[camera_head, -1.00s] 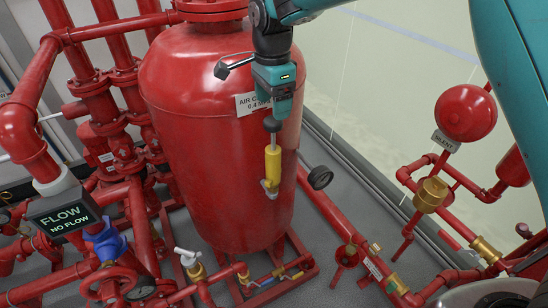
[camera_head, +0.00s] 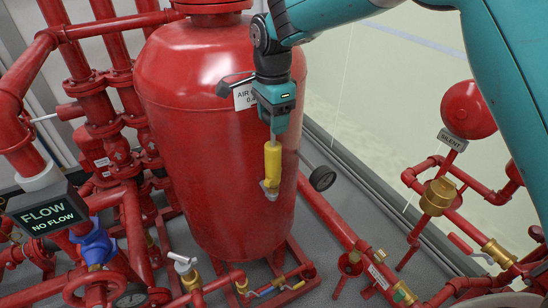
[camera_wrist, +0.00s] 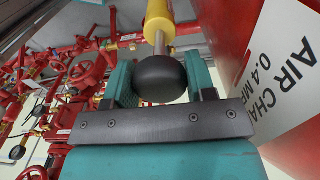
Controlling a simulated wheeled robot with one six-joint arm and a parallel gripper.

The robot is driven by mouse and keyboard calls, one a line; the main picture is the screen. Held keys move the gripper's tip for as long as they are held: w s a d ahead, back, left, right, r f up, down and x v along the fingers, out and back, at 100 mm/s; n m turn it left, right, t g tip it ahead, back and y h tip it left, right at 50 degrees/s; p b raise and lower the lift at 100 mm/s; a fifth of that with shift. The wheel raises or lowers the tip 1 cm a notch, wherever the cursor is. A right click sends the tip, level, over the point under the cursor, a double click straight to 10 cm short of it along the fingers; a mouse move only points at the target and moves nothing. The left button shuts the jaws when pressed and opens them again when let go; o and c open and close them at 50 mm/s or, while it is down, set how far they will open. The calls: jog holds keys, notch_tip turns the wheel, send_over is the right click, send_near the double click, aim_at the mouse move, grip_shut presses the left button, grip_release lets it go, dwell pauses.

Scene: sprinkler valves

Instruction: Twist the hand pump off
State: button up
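The hand pump (camera_head: 272,165) is a yellow cylinder with a rod and a dark ball knob, upright against the front of the red tank (camera_head: 205,150). In the wrist view its yellow body (camera_wrist: 159,14), metal rod and black knob (camera_wrist: 160,78) show. My gripper (camera_head: 274,128) is directly above the yellow body and hides the knob in the head view. In the wrist view my gripper (camera_wrist: 160,80) has one teal finger on each side of the knob. The fingers look open, with the knob between them; any contact is hard to make out.
A round black gauge (camera_head: 322,178) sits just right of the pump. A white label (camera_head: 243,97) is on the tank behind my gripper. Red pipes and valves crowd the left, beside a FLOW / NO FLOW sign (camera_head: 47,215). A red bell (camera_head: 468,110) is at right.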

jog(key=shift+r, duration=0.1)
jog(key=shift+c, duration=1.1)
jog(key=n+p, duration=0.1)
jog(key=n, duration=0.2)
jog(key=shift+n, duration=0.3)
jog(key=shift+n, duration=0.5)
jog(key=shift+n+p, duration=0.35)
jog(key=shift+n, duration=0.55)
jog(key=shift+n+p, duration=0.35)
jog(key=shift+n, duration=1.25)
